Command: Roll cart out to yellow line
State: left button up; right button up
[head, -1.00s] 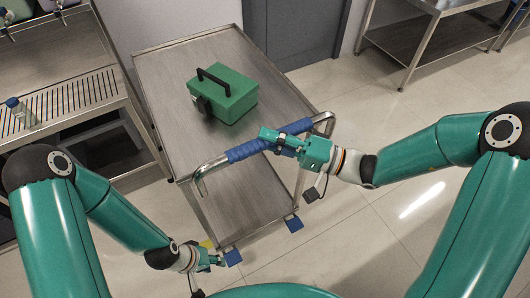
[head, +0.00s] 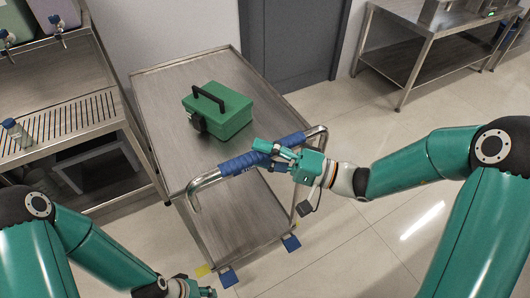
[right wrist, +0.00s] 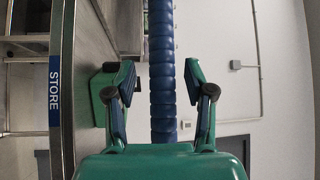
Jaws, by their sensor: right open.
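The cart is a steel two-deck trolley (head: 165,100) with a push handle whose middle has a blue grip (head: 243,162). A green case (head: 217,110) stands on its top deck. My right gripper (head: 268,152) is open at the right part of the grip. In the right wrist view the blue grip (right wrist: 163,75) runs between its two open fingers, with gaps on both sides. My left gripper (head: 205,291) is low at the bottom edge, apart from the handle and partly cut off. A small yellow patch (head: 203,270) shows by the cart's near left corner; I cannot tell whether it is the line.
A steel bench with a slotted top (head: 60,125) and a small bottle (head: 15,131) stands close on the left. A grey door (head: 290,40) is behind the cart. Another steel table (head: 435,55) stands back right. Tiled floor (head: 370,225) is open at right.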

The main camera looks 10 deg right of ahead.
jog(key=v, duration=1.2)
jog(key=shift+f, duration=0.1)
jog(key=s+a+f+g+h+p, duration=0.3)
jog(key=s+f+g+h, duration=0.4)
jog(key=f, duration=0.5)
jog(key=s+a+f+g+h+p, duration=0.25)
jog(key=s+f+g+h, duration=0.2)
jog(key=s+f, duration=0.55)
jog(key=w+a+f+n+t+h+p, duration=0.1)
jog(key=w+f+t+h+p, duration=0.1)
jog(key=w+f+t, duration=0.1)
jog(key=shift+w+f+n, duration=0.4)
jog(key=shift+w+f, duration=0.35)
jog(key=shift+w, duration=0.25)
